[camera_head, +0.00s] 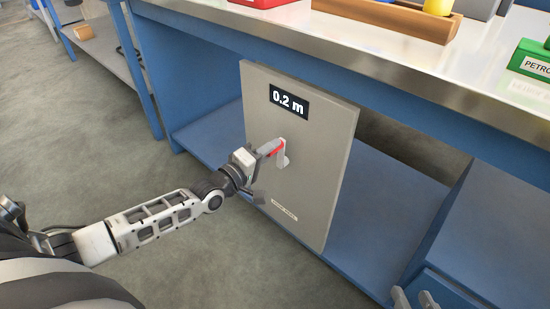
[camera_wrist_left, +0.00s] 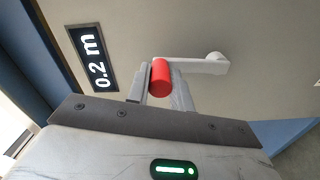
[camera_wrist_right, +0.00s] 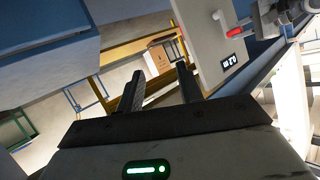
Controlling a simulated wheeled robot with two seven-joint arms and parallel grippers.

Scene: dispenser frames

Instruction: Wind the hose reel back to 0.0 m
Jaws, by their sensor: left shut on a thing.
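The hose reel's grey panel (camera_head: 310,110) stands upright under the bench. Its black display (camera_head: 289,103) reads 0.2 m. The crank (camera_head: 283,158) is a pale arm with a red grip (camera_head: 272,147). My left gripper (camera_head: 268,150) is shut on the red grip. In the left wrist view the red grip (camera_wrist_left: 160,76) sits between the fingers, and the pale crank arm (camera_wrist_left: 204,66) runs right from it to its pivot. My right gripper (camera_wrist_right: 160,84) is open and empty, away from the panel; the panel (camera_wrist_right: 204,50) also shows in the right wrist view.
The blue bench with a metal top (camera_head: 400,70) stands above and behind the panel. On it are a wooden tray (camera_head: 385,15) and a green labelled box (camera_head: 533,60). A blue cabinet (camera_head: 495,235) stands right of the panel. Open floor (camera_head: 90,130) lies to the left.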

